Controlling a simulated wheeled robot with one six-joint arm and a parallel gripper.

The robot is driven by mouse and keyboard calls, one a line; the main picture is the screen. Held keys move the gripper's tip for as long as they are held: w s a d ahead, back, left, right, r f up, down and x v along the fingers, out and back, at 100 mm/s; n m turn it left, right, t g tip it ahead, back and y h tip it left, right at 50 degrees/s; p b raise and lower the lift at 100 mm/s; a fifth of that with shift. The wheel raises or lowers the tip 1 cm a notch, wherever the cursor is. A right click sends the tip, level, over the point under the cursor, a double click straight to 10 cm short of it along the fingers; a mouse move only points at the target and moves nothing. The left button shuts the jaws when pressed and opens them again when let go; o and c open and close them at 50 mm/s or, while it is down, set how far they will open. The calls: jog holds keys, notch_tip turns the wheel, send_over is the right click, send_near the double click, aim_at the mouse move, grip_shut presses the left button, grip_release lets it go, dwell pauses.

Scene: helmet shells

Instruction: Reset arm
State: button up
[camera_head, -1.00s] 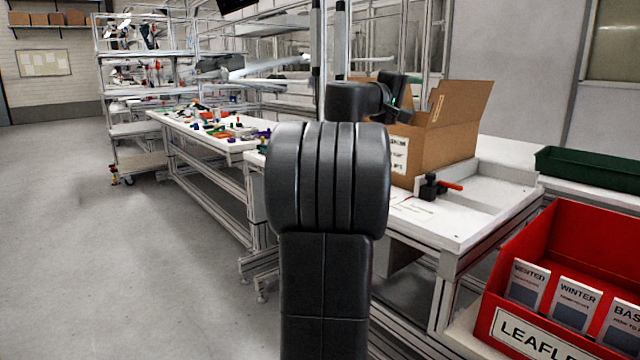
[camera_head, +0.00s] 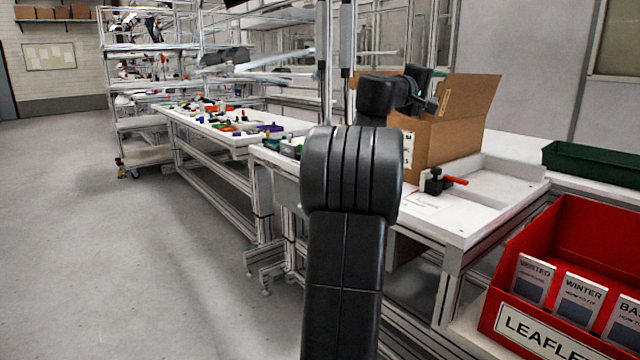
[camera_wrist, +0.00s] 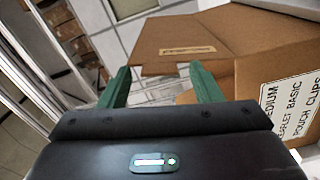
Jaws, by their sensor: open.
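My gripper (camera_wrist: 162,88) shows in the wrist view with two green fingers spread apart and nothing between them. It is open. Beyond and to the right of the fingers is an open cardboard box (camera_wrist: 275,75) with a raised flap and a printed label. In the head view my arm reaches up in the middle, and its far end is beside the upper part of the cardboard box (camera_head: 450,135). The fingers are too small to make out clearly there. I cannot tell whether they touch the box. The box's inside is hidden.
The box stands on a white workbench (camera_head: 480,215) with a red-handled clamp (camera_head: 437,182). A red leaflet bin (camera_head: 590,240) is at the front right, with a green bin (camera_head: 590,165) behind it. A long table (camera_head: 215,130) holds several small parts. The floor at left is clear.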

jog(key=v, duration=1.4)
jog(key=x, duration=1.4)
jog(key=w+a+f+n+p, duration=0.3)
jog(key=n+p, duration=0.6)
jog(key=p, duration=0.5)
jog(key=w+a+f+n+p, duration=0.3)
jog(key=w+f+n+p, duration=0.2)
jog(key=n+p, duration=0.5)
jog(key=shift+w+a+n+p, duration=0.3)
jog(key=shift+w+a+p, duration=0.15)
jog(key=shift+p, duration=1.8)
jog(key=shift+a, duration=0.1)
